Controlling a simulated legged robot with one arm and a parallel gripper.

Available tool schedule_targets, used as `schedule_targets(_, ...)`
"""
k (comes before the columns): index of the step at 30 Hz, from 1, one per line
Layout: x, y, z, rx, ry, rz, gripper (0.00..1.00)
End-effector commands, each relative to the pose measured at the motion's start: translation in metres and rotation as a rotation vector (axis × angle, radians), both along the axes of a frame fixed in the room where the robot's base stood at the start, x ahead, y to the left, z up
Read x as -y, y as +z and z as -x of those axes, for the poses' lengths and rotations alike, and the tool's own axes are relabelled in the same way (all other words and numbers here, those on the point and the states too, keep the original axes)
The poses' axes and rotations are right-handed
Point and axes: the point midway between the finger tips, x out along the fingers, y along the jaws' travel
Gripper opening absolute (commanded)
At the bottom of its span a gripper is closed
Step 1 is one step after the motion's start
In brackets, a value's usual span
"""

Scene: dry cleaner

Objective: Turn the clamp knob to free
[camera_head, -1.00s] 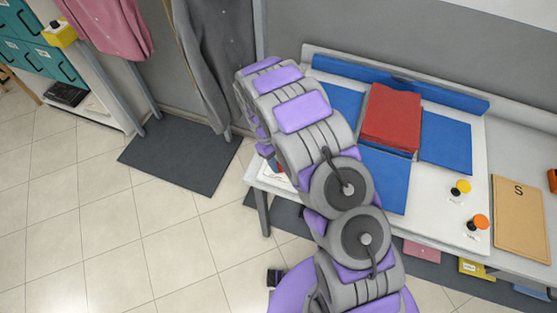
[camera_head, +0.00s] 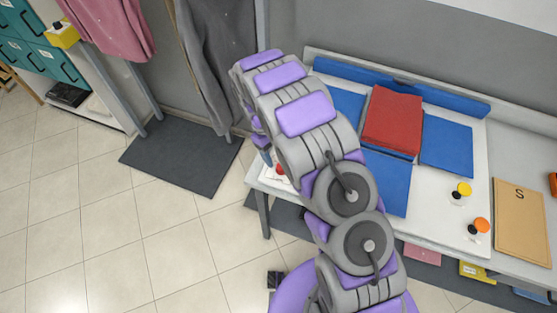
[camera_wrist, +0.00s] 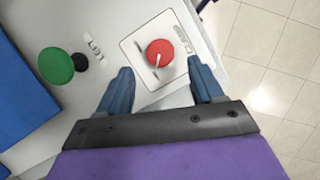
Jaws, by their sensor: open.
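The clamp knob appears to be the red round knob (camera_wrist: 159,53) on a square white plate (camera_wrist: 150,76) in the wrist view. A white pointer line on it runs from its middle toward the lower edge of the picture. In the head view a bit of red (camera_head: 280,169) shows beside my arm at the table's left end, with most of that spot hidden. My gripper (camera_wrist: 159,70) is open, its two blue fingers on either side of the knob in the picture and apart from it. Nothing is between the fingers.
A green round knob (camera_wrist: 56,66) with a black part stands left of the plate. Blue panels with a red folded cloth (camera_head: 392,118) lie on the table. Yellow (camera_head: 464,188) and orange (camera_head: 481,224) knobs and a brown board (camera_head: 521,222) are at right. Tiled floor is open at left.

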Motion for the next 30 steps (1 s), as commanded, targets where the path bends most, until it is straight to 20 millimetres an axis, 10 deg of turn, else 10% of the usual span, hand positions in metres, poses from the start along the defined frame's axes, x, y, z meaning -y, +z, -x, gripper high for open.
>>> schedule_targets(15,-0.032,0.099,-0.028,-0.001,0.001,0.002,0.66)
schedule_targets(30,-0.037,0.116,-0.032,-0.002,0.001,0.002,0.66)
